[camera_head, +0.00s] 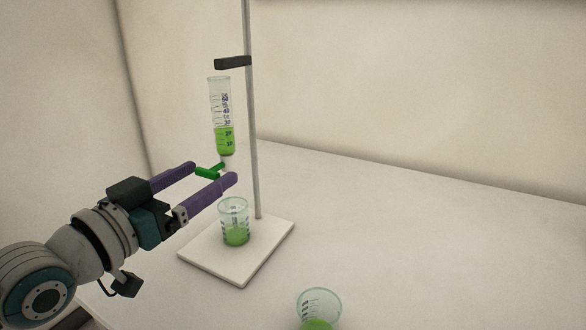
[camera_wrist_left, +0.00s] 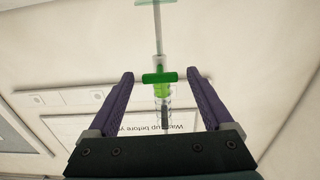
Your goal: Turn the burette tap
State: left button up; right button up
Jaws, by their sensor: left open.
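The burette (camera_head: 221,110) is an upright clear graduated tube with green liquid in its lower part. Its green tap (camera_head: 208,172) sits at the lower end; in the left wrist view the tap (camera_wrist_left: 160,78) shows as a green crossbar. My left gripper (camera_head: 213,172) is open, with its purple fingers on either side of the tap. In the left wrist view there is a gap between the tap and each finger (camera_wrist_left: 161,80). A beaker (camera_head: 235,225) with green liquid stands below the burette on the white stand base (camera_head: 240,268). My right gripper is not in view.
A metal stand rod (camera_head: 252,130) rises behind the burette, with a dark clamp (camera_head: 233,62) near its top. Another beaker (camera_head: 319,305) with green liquid stands at the front of the white table (camera_head: 430,240). The table's right side is clear.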

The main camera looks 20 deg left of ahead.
pick_arm(q)
jog(key=s, duration=1)
jog(key=shift+a, duration=0.4)
jog(key=s+d+f+m+g+p, duration=0.1)
jog(key=s+d+f+g+p, duration=0.25)
jog(key=d+g, duration=0.45)
jog(key=s+d+r+g+y+p, duration=0.1)
jog(key=s+d+r+g+p, duration=0.15)
jog(key=s+g, duration=0.6)
notch_tip(320, 180, up, 37)
jog(key=s+t+p, duration=0.2)
jog(key=s+p, duration=0.1)
jog(key=p, duration=3.5)
jog(key=shift+d, duration=0.2)
jog(key=shift+f, duration=0.2)
